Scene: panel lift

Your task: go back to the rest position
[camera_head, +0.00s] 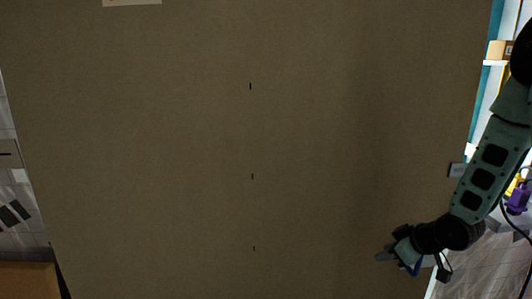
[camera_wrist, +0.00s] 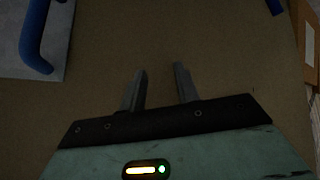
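A large brown panel (camera_head: 200,150) fills most of the head view, with several small dark marks down its middle. My gripper (camera_head: 380,257) is at the panel's lower right in the head view, pointing left. In the wrist view, my gripper (camera_wrist: 160,82) shows two grey fingers standing apart with nothing between them. A brown surface (camera_wrist: 220,45) lies beyond the fingers. I cannot tell the distance from the fingertips to it.
A blue handle (camera_wrist: 35,40) on a grey plate shows at upper left in the wrist view. Shelving with a box (camera_head: 497,50) and a purple item (camera_head: 518,198) stand at right. A brown box (camera_head: 28,280) is at lower left, beside tiled floor.

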